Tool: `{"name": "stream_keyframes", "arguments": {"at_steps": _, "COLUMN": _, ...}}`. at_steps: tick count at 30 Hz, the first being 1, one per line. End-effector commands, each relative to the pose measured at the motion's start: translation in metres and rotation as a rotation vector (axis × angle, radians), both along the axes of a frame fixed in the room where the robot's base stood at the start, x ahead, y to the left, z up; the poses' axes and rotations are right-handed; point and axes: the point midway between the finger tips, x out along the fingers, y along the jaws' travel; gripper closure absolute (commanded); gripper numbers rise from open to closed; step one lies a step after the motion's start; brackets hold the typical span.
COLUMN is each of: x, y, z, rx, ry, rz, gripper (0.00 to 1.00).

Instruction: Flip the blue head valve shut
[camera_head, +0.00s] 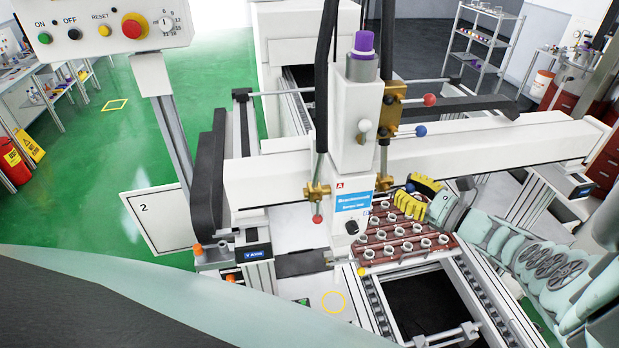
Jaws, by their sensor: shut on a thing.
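The blue valve knob (420,131) is on the end of a thin lever that points right and slightly up from the brass valve block (393,106) on the white head (354,125). The lever looks close to level. My yellow gripper (415,197) is below the blue knob, at the head's lower right, clearly apart from it in the picture. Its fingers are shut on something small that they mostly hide. A small dark knob (409,187) shows at their upper left, near a lower brass fitting (384,184). I cannot tell if this is what they hold.
A red-knobbed lever (429,99) is just above the blue one. Another red knob (317,218) hangs at the head's left. A brown tray (376,254) of several small pots lies below my gripper. A white crossbeam (480,147) runs behind.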

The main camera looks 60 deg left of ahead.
Motion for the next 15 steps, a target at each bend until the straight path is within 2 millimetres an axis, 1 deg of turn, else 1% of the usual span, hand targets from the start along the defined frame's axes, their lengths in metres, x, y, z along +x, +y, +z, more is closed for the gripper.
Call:
{"name": "stream_keyframes", "arguments": {"at_steps": 9, "x": -0.0003, "y": -0.0002, "z": -0.0014, "rx": 0.003, "ry": 0.007, "rz": 0.0, "gripper": 1.0}}
{"name": "stream_keyframes", "arguments": {"at_steps": 15, "x": -0.0005, "y": 0.0001, "z": -0.0069, "rx": 0.025, "ry": 0.057, "rz": 0.0, "gripper": 1.0}}
